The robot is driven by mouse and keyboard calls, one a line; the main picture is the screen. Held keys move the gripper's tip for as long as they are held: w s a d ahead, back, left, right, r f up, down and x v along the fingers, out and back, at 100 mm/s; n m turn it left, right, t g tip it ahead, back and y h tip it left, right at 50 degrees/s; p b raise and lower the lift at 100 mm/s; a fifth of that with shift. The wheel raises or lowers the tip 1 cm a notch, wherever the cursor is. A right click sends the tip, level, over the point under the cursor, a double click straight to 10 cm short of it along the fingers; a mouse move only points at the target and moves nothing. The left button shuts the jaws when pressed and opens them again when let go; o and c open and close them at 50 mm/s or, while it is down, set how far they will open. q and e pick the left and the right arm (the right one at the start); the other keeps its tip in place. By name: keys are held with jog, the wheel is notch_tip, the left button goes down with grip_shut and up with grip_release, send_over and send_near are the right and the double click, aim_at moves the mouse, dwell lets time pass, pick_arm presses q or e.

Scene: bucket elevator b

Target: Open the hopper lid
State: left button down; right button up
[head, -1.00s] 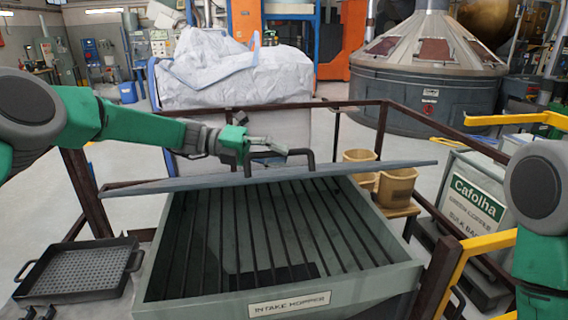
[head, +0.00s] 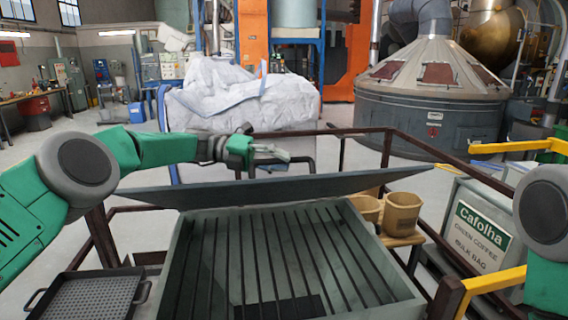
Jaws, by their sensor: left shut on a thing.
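The intake hopper (head: 181,262) is a grey-green box with dark parallel grate bars inside. Its lid (head: 270,192) is raised and tilted up at the far side, its underside facing me, and the grate lies uncovered. My left gripper (head: 272,153) is at the lid's top edge, shut on the dark lid handle (head: 312,163), which is partly hidden behind the lid. How the fingers sit on the handle is hard to see. My right arm shows at the right edge, but its gripper is out of view.
Dark railings (head: 350,132) surround the hopper. A black perforated tray (head: 90,298) lies at left. Tan buckets (head: 401,213) stand on a wooden stand at right, near the Cafolha bin (head: 482,238) and yellow rails. A white bulk bag (head: 225,100) stands behind the lid.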

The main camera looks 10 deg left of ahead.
pick_arm(q)
jog(key=shift+a, duration=0.1)
jog(key=c, duration=1.5)
grip_release()
jog(key=shift+c, duration=0.2)
jog(key=shift+w+a+f, duration=0.1)
jog(key=shift+w+a, duration=0.05)
pick_arm(e)
jog(key=shift+w+a, duration=0.1)
jog(key=shift+a, duration=0.1)
jog(key=shift+a, duration=0.1)
